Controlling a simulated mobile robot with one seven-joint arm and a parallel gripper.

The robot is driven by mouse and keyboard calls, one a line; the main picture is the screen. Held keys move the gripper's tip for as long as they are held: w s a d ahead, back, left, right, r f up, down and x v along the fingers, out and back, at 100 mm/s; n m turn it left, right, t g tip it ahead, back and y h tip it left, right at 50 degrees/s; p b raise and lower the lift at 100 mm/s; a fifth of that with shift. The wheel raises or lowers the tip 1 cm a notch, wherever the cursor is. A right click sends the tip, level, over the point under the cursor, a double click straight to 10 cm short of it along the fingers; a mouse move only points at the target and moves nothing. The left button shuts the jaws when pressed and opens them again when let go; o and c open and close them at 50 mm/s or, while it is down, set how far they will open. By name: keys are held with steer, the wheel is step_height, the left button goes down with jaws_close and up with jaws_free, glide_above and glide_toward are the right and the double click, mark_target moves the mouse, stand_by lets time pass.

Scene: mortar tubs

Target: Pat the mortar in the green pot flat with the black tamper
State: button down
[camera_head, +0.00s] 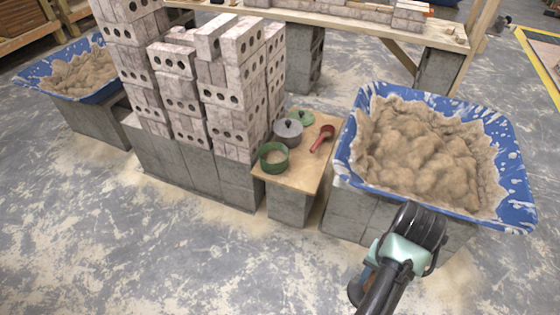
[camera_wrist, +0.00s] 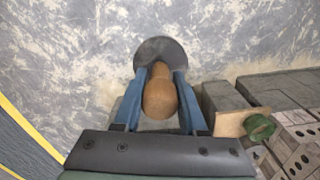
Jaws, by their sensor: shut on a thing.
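My gripper (camera_wrist: 160,76) is shut on the wooden handle of the black tamper (camera_wrist: 161,51), with a blue finger on each side. The tamper's dark round plate lies beyond the fingertips, with bare floor behind it in the wrist view. In the head view my gripper (camera_head: 369,276) is at the lower right, in front of the right-hand tub, and the tamper (camera_head: 356,291) is partly hidden by my arm. The green pot (camera_head: 267,166) stands open on a small board, up and left of my gripper, with pale mortar inside. The pot also shows in the wrist view (camera_wrist: 259,128).
The board (camera_head: 294,184) also bears a lidded grey pot (camera_head: 288,136), a green lid (camera_head: 301,118) and a red scoop (camera_head: 322,139). A tall brick stack (camera_head: 235,95) stands close left of the pot. A blue mortar tub (camera_head: 515,165) stands right. Open floor lies in front.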

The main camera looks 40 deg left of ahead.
steer(key=shift+r, duration=0.1)
steer(key=r+p, duration=0.1)
steer(key=p, duration=0.1)
steer(key=w+r+p, duration=0.1)
steer(key=r+p, duration=0.1)
steer(key=shift+a+r, duration=0.1)
stand_by(0.3)
steer(key=shift+s, duration=0.1)
stand_by(0.3)
